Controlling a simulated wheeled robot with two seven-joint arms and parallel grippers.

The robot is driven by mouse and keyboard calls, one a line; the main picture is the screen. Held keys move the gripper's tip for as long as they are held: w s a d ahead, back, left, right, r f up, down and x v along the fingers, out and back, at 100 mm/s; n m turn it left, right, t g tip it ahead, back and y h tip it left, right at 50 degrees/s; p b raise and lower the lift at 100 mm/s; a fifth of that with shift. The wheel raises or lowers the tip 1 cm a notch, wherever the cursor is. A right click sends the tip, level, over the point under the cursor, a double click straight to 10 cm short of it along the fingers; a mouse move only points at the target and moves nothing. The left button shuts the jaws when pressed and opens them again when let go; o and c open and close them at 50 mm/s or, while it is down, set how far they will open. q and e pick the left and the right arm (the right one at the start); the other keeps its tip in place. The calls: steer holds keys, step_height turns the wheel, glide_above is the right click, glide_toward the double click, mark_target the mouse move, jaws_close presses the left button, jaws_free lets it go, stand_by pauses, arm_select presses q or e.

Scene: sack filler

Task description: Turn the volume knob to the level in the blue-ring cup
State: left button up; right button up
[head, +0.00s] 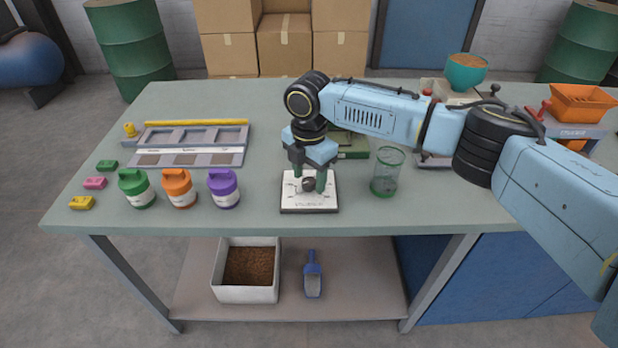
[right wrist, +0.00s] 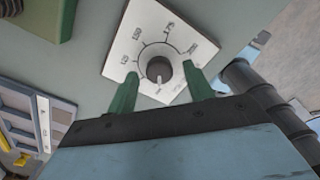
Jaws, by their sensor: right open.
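The dark round knob (head: 308,184) sits in the middle of a white dial plate (head: 290,204) on the bench. A clear cup (head: 386,178) with a green rim stands right of the plate. I see no blue-ring cup. My left gripper is out of view.
Green, orange and purple lidded jars (head: 178,189) stand left of the plate. Behind them lies a grey sectioned tray (head: 243,140). A green box (head: 354,149) is behind the plate. A teal bowl (head: 466,74) and orange hopper (head: 582,102) are at the right.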

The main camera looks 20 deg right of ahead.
steer(key=shift+f, duration=0.35)
steer(key=shift+c, duration=0.4)
